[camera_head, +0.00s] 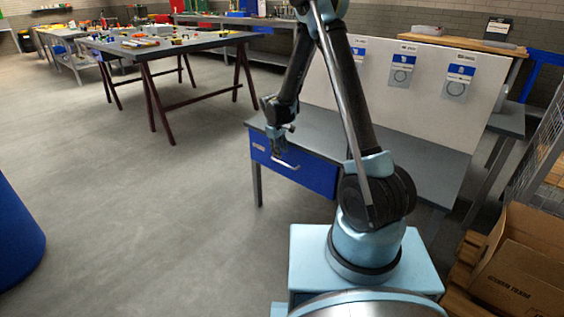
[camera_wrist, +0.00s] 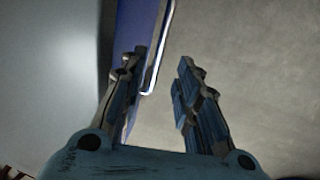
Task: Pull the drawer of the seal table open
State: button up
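The seal table (camera_head: 419,160) is a grey table with a blue drawer (camera_head: 318,177) under its top. The drawer front looks flush with the table's front. A pale bar handle (camera_head: 287,166) sits on the drawer front. My gripper (camera_head: 279,147) is at the drawer's upper edge, close to the handle. In the wrist view my gripper (camera_wrist: 159,66) is open, with a clear gap between its fingers. The bright handle (camera_wrist: 152,78) shows in that gap, nearer the left finger, and the blue drawer front (camera_wrist: 133,28) lies behind it. I cannot tell whether a finger touches the handle.
A white panel (camera_head: 425,115) with several labelled cards stands on the seal table. A cardboard box (camera_head: 525,262) and a wire cage (camera_head: 541,160) are at the right. A blue round object (camera_head: 15,225) is at the left edge. The floor (camera_head: 150,220) before the drawer is clear.

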aim_at(282, 163)
jog(key=shift+w+d+f, duration=0.15)
jog(key=shift+f, duration=0.9)
jog(key=shift+w+d+f, duration=0.1)
jog(key=shift+w+f, duration=0.05)
jog(key=shift+f, duration=0.9)
jog(key=shift+w+d+f, duration=0.15)
jog(key=shift+f, duration=0.9)
grip_shut()
jog(key=shift+d, duration=0.2)
jog(key=shift+a, duration=0.15)
